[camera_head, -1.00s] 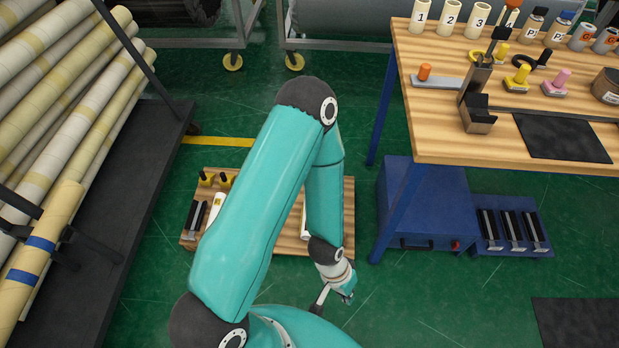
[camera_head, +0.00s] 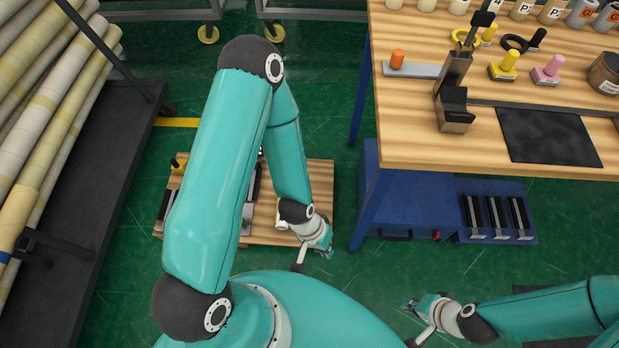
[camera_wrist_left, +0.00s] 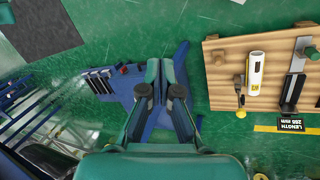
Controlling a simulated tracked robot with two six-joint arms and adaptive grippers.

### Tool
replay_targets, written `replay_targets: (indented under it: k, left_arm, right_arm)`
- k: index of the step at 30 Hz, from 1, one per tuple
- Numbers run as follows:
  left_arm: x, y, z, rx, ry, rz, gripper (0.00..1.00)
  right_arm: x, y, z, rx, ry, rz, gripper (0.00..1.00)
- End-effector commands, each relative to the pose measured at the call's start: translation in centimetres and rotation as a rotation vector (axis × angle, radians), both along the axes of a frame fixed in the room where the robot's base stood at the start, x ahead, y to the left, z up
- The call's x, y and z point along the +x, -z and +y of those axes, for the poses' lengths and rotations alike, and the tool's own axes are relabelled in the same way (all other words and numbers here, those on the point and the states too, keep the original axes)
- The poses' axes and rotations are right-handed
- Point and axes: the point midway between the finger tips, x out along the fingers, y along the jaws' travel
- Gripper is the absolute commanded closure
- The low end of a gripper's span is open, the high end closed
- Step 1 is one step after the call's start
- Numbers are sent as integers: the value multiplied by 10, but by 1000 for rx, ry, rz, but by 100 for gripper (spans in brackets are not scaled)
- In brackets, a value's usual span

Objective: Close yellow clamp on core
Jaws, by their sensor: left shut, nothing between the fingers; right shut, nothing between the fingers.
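A wooden board (camera_head: 320,185) lies low on the green floor, partly hidden behind my left arm. In the left wrist view, a yellow-handled clamp (camera_wrist_left: 239,84) sits beside a white core (camera_wrist_left: 256,72) with a yellow label, on the board (camera_wrist_left: 220,88). I cannot tell if that clamp is closed. My left gripper (camera_head: 328,252) is shut and empty, just off the board's near right corner; its fingers also show in the left wrist view (camera_wrist_left: 163,75). My right gripper (camera_head: 408,306) is shut and empty over the floor, apart from the board.
A wooden workbench (camera_head: 430,150) stands at the right, with a blue cabinet (camera_head: 410,210) and blue tray (camera_head: 530,235) below. A rack of wrapped rolls (camera_head: 45,130) fills the left side. Floor between board and cabinet is clear.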

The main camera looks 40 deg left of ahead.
Motion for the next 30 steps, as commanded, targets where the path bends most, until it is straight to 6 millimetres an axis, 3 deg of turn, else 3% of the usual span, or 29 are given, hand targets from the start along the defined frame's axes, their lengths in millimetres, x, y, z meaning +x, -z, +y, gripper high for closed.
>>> replay_targets:
  k: [5, 9, 11, 16, 21, 25, 30]
  left_arm:
    - [1, 2, 0, 0, 5, -3, 100]
    - [16, 22, 0, -4, 75, -31, 100]
    - [28, 38, 13, -4, 142, -54, 100]
    - [81, 99, 24, 18, 446, -153, 100]
    - [147, 158, 55, 103, 852, -244, 100]
    - [196, 188, 95, 214, 1159, -266, 100]
    - [242, 202, 150, 352, 1458, -220, 100]
  right_arm:
    - [0, 2, 0, 0, -1, -1, 100]
    - [0, 21, 0, 0, -1, -1, 100]
    - [0, 36, 0, 0, -1, -1, 100]
    - [0, 97, 0, 0, -1, -1, 100]
    - [0, 169, 0, 0, 0, 0, 100]
    - [0, 220, 0, 0, -1, -1, 100]
    - [0, 270, 0, 0, -1, -1, 100]
